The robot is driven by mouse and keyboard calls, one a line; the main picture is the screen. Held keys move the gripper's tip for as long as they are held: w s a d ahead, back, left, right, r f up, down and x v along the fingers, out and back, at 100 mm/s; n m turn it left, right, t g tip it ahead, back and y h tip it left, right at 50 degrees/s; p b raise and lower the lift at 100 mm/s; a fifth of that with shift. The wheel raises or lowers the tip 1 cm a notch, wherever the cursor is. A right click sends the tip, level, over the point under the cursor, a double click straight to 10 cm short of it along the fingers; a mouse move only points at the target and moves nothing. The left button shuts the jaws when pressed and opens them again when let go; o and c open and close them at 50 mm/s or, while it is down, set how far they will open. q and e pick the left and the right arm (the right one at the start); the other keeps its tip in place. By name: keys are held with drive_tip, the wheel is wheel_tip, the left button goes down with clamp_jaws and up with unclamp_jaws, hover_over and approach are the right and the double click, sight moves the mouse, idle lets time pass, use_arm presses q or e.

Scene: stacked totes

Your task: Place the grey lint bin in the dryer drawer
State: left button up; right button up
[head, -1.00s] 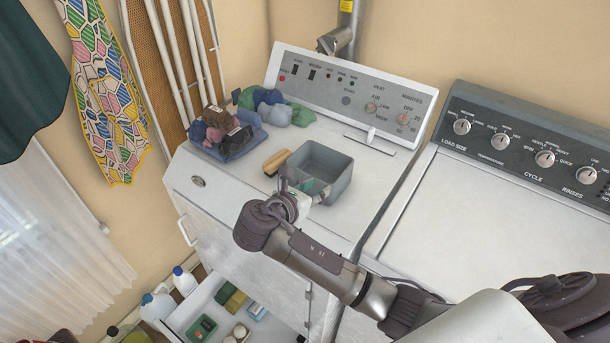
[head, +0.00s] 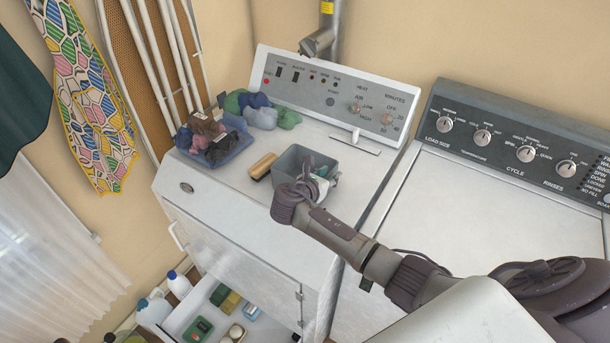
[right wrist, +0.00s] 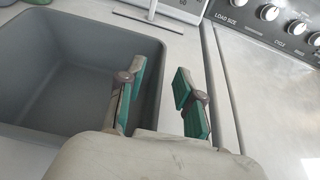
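The grey lint bin (head: 290,160) stands upright and open on top of the white dryer. It fills the left of the right wrist view (right wrist: 50,60). My right gripper (head: 322,178) is at the bin's right side. In the right wrist view its green-padded fingers (right wrist: 160,95) are apart, one over the inside of the bin and one outside it, with the bin's right wall between them. I cannot tell whether either finger touches the wall. The open white drawer (head: 189,306) is low at the dryer's front and holds several small items. My left gripper is not in view.
A brush with a wooden back (head: 262,166) lies left of the bin. A blue tray (head: 226,152) with dark cloths and other folded cloths (head: 262,113) are farther left and behind. The washer (head: 425,220) stands to the right. Bottles (head: 178,285) stand left of the drawer.

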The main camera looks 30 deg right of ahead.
drive_tip(key=shift+c, duration=0.5)
clamp_jaws()
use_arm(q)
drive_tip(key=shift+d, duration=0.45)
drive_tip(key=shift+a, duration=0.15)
use_arm(e)
drive_tip(key=shift+w, duration=0.1)
